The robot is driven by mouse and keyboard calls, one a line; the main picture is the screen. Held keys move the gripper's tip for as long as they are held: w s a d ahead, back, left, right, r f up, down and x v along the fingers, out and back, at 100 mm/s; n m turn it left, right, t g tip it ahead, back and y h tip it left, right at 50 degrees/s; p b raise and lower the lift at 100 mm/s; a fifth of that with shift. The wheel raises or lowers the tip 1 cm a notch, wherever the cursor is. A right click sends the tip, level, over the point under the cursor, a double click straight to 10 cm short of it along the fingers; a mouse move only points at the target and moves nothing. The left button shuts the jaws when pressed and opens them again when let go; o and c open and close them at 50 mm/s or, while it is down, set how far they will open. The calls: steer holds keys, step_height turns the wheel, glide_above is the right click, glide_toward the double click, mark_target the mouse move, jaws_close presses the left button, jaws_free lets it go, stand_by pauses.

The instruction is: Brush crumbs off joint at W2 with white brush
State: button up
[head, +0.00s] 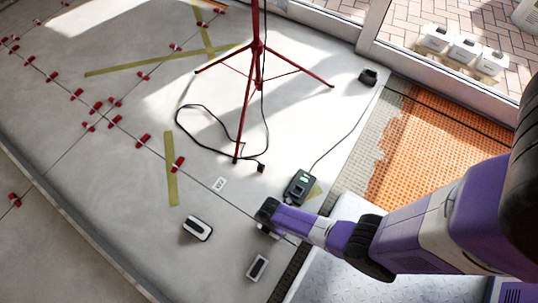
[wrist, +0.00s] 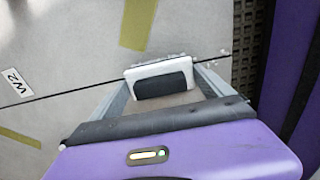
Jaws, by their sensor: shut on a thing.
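My gripper (wrist: 163,82) is shut on the white brush (wrist: 133,73), which has a black grip pad and sits between the two fingers. In the wrist view, the brush lies across the dark joint line (wrist: 60,95), low over or touching the floor; I cannot tell which. Pale crumbs (wrist: 222,52) show by the brush's far edge and along the joint to its right. The W2 label (wrist: 14,83) is left of the brush, beside the joint. It also shows in the head view (head: 219,184), left of my gripper (head: 268,228), where my wrist mostly hides the brush.
Two other white blocks with black tops lie on the floor, one at left (head: 197,229) and one nearer (head: 257,268). A dark device with a green display (head: 300,186) and cable is just beyond my gripper. A red tripod (head: 257,50) stands behind. Red clips (head: 143,141) line joints at left.

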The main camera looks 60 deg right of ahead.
steer(key=shift+s, duration=0.55)
steer(key=shift+s, duration=0.15)
steer(key=shift+s+f+p, duration=0.1)
steer(key=shift+s+p, duration=0.65)
steer(key=shift+s, duration=1.35)
steer(key=shift+s, duration=0.15)
steer(key=shift+s+p, duration=0.3)
steer(key=shift+s, duration=0.5)
steer(key=shift+s, duration=0.95)
